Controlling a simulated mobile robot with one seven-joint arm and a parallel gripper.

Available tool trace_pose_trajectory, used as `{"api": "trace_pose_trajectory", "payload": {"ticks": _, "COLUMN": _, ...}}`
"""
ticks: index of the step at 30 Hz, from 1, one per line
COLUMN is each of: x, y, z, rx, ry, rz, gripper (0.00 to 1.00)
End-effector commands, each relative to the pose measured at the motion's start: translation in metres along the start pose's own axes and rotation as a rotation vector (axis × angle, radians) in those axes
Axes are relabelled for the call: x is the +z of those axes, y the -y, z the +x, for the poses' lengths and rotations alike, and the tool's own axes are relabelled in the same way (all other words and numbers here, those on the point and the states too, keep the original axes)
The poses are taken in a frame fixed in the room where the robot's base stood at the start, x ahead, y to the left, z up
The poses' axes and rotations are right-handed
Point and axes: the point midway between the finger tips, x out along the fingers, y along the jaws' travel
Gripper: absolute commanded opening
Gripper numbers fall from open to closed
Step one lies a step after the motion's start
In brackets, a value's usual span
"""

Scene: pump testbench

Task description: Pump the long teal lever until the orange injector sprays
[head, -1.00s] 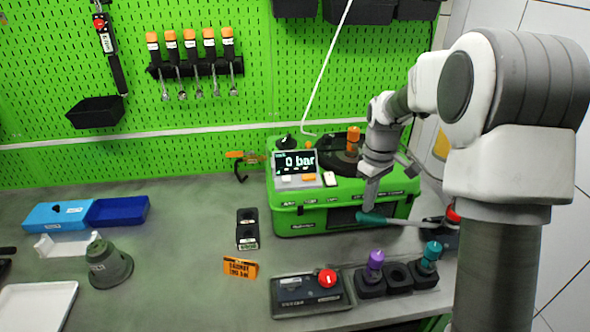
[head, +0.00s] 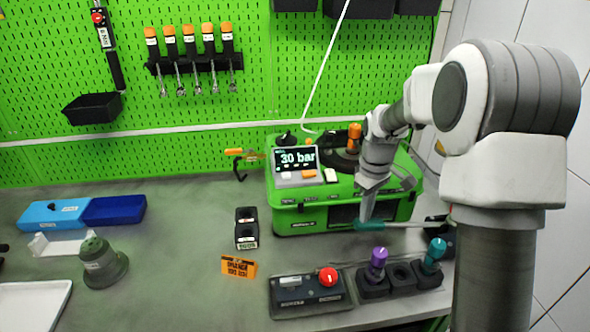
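The long lever has a teal grip (head: 371,226) and a pale shaft that runs right to a dark base at the front right of the green pump case (head: 301,228). My gripper (head: 366,217) points down at the teal grip and appears to touch it. From this angle I cannot tell whether its fingers are open or shut. The orange injector (head: 354,134) stands upright in a black holder on top of the case. No spray shows at it. The display (head: 296,159) on the case reads 30 bar.
A purple injector (head: 377,262) and a teal injector (head: 433,254) stand in black holders at the front. A control box with a red button (head: 328,276) is beside them. An orange label card (head: 239,267) lies left.

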Motion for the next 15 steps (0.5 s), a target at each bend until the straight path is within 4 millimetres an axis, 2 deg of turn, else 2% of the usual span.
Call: {"api": "trace_pose_trajectory", "payload": {"ticks": 15, "x": -0.001, "y": 0.003, "z": 0.032, "rx": -0.001, "ry": 0.003, "rz": 0.000, "gripper": 0.00}}
